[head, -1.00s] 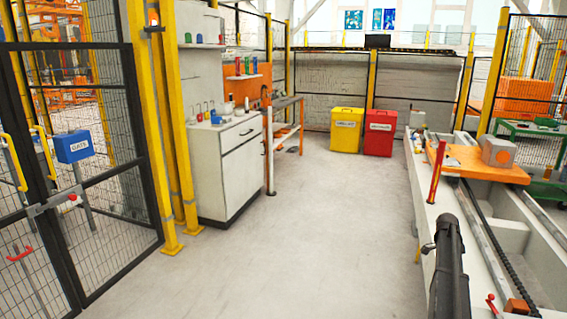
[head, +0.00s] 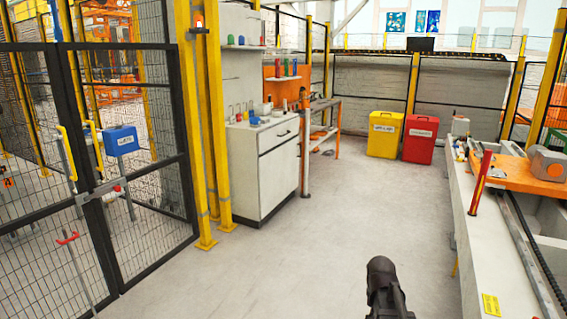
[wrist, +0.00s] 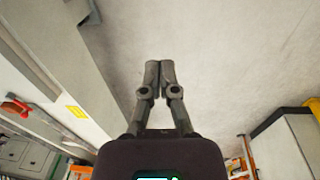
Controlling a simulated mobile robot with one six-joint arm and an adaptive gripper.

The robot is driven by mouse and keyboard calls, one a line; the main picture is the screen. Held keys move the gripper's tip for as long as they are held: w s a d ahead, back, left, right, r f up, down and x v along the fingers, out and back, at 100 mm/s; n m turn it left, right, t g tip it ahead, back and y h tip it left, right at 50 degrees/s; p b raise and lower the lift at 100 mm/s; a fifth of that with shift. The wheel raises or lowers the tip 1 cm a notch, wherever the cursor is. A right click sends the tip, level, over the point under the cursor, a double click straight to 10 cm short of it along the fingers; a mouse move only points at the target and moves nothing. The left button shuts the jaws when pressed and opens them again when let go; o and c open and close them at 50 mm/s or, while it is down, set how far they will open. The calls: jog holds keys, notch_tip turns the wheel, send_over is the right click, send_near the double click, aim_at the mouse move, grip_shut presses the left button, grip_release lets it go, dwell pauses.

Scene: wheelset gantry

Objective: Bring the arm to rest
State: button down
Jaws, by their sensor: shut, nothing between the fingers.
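My gripper (wrist: 160,75) shows in the wrist view with its two fingers together and nothing between them. It hangs over bare grey floor (wrist: 215,50), apart from any object. In the head view a dark part of my arm (head: 385,288) rises from the bottom edge, right of the middle, over the floor. The rest of the arm is out of that view.
A long pale machine bed (head: 470,240) with an orange plate (head: 525,172) runs along the right. A white cabinet (head: 278,175) and mesh gate (head: 140,220) stand left. Yellow (head: 384,135) and red bins (head: 419,140) stand behind. The middle floor is clear.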

jog(key=s+a+n+y, duration=0.1)
jog(key=s+a+n, duration=0.5)
jog(key=s+a, duration=0.4)
notch_tip(320, 180, up, 20)
jog(key=w+p, duration=0.1)
jog(key=p, duration=1.9)
jog(key=shift+w+a+r, duration=0.15)
jog(key=shift+w+a, duration=0.15)
jog(key=shift+w, duration=0.05)
